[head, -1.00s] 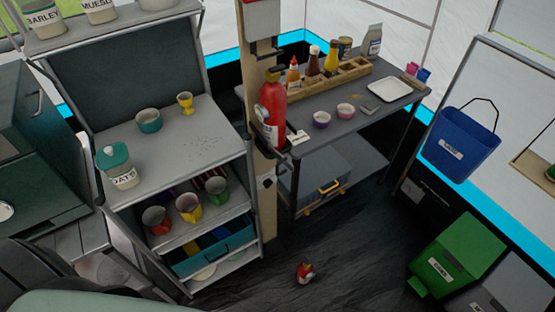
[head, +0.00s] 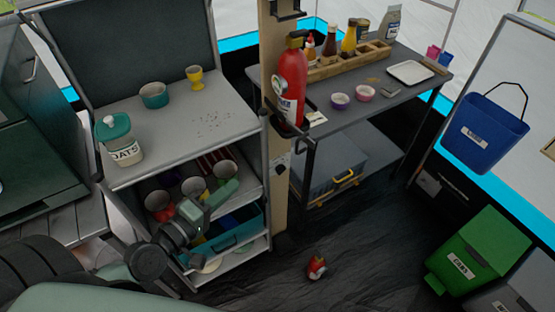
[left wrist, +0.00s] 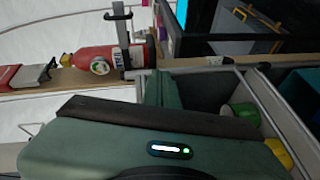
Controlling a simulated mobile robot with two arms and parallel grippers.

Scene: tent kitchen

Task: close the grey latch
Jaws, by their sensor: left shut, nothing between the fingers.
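A red fire extinguisher (head: 289,85) stands upright against the wooden post (head: 279,190). In the left wrist view the extinguisher (left wrist: 100,60) lies sideways, with a grey metal strap and lever (left wrist: 122,40) across it. This may be the grey latch; I cannot tell whether it is open or closed. My left gripper (head: 230,186) is in front of the grey shelf unit, by the cups, lower than the extinguisher and left of it. It is shut and empty. Its green body fills the lower left wrist view. My right gripper is not in view.
The shelf unit (head: 205,130) holds an oats jar (head: 122,145), a teal bowl (head: 155,95) and a yellow egg cup (head: 194,77) on top. A table (head: 350,115) with bottles stands right of the post. A small red object (head: 316,267) lies on the otherwise clear floor in front.

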